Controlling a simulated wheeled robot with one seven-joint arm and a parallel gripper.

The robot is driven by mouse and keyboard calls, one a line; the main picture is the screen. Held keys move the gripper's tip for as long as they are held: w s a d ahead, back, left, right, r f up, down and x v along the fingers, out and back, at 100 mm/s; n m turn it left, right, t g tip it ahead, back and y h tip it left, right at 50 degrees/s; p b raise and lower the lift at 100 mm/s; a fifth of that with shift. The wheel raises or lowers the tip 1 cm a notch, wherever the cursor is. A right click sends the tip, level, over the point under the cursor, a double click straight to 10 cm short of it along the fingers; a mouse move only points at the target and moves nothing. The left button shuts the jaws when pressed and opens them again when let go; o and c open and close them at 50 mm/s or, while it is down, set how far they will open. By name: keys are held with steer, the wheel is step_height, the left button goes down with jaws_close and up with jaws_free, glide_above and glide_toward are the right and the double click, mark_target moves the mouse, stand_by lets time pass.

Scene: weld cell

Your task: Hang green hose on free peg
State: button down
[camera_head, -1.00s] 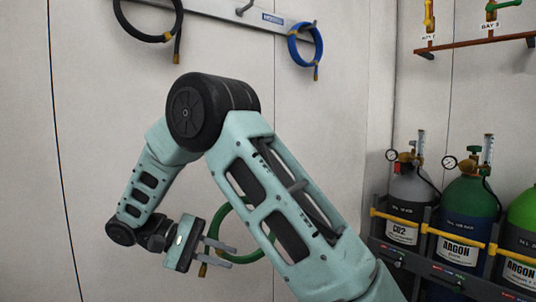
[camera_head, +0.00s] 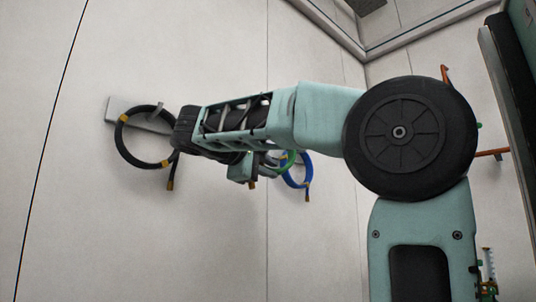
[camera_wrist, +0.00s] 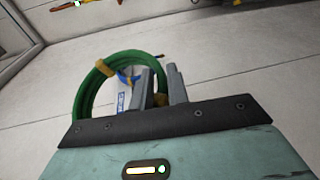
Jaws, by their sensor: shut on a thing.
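The green hose (camera_wrist: 93,90) is a coil with a yellow band, held in my gripper (camera_wrist: 160,88). My gripper's fingers are shut on it near a brass end. In the head view, only a small arc of the green hose (camera_head: 290,158) shows beside my gripper (camera_head: 268,168), in front of the wall. The peg rail (camera_head: 117,108) shows only at its left end; my arm covers its middle, and the free peg is hidden. In the wrist view, the rail's label (camera_wrist: 121,100) shows through the coil.
A black hose (camera_head: 122,150) hangs from the rail's left peg, close to my arm. A blue hose (camera_head: 306,172) hangs on the right, just behind the green one. The wall below the hoses is clear.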

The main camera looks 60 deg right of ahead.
steer(key=w+d+p, duration=0.2)
steer(key=w+p, duration=0.2)
steer(key=w, duration=0.7)
steer(key=shift+w+d+r, duration=0.25)
steer(key=shift+w+d, duration=0.1)
steer(key=shift+d, duration=0.05)
stand_by(1.5)
stand_by(0.6)
steer(key=c, duration=1.3)
jaws_free()
steer(key=shift+w, duration=0.1)
steer(key=shift+a, duration=0.1)
steer(key=a, duration=0.5)
steer(key=w+a+r, duration=0.1)
steer(key=a, duration=0.5)
steer(key=a+r+b, duration=0.1)
steer(key=a, duration=0.5)
steer(key=shift+w+r, duration=0.25)
steer(key=shift+w, duration=0.15)
